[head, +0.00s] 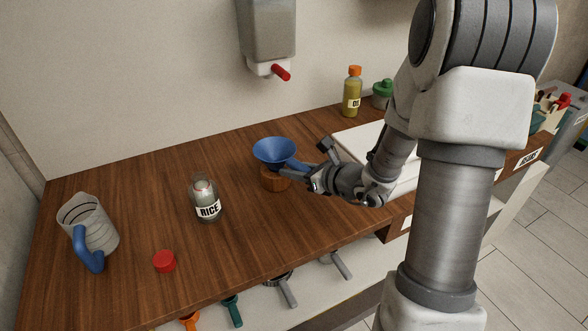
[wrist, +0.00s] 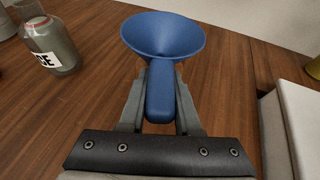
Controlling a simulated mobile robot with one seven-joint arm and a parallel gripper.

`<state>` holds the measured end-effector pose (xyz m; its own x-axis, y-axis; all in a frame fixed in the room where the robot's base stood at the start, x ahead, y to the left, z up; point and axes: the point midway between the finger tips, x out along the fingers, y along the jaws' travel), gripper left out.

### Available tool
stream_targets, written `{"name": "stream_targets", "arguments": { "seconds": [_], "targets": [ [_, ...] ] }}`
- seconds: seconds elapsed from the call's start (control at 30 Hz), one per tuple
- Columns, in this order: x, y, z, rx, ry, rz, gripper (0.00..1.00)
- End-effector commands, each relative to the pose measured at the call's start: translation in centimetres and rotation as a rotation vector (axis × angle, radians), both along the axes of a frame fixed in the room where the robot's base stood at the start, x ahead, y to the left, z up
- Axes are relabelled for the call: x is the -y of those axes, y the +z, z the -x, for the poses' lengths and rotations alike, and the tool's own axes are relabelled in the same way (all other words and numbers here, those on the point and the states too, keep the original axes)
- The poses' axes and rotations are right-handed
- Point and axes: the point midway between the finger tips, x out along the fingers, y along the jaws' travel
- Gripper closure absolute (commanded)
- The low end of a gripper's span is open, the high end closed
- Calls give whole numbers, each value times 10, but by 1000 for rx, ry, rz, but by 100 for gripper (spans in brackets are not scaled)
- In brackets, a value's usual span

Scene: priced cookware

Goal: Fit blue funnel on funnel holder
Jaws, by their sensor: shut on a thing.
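The blue funnel (head: 274,151) is upright with its wide mouth facing up; it also shows in the wrist view (wrist: 163,36). My gripper (head: 301,169) is shut on the funnel's blue handle, and its two fingers (wrist: 159,103) lie along both sides of that handle. The round wooden funnel holder (head: 275,180) stands on the counter directly below the funnel in the head view. The funnel's lower end is hidden, so I cannot tell whether it sits in the holder or is above it. The holder is hidden in the wrist view.
A rice jar (head: 205,199), a red lid (head: 164,261) and a clear jug with a blue handle (head: 88,232) stand to the left on the wooden counter (head: 130,185). A white box-like block (head: 352,139) is right of the funnel. An oil bottle (head: 352,92) stands behind.

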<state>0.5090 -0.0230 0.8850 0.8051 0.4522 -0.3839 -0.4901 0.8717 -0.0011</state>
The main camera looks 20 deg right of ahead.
Motion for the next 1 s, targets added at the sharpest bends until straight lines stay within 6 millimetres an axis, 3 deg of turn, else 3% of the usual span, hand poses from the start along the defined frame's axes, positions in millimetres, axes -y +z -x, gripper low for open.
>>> {"name": "stream_targets", "arguments": {
  "seconds": [1.0],
  "targets": [
    [0,-15,1,-3,0,1,100]
  ]
}}
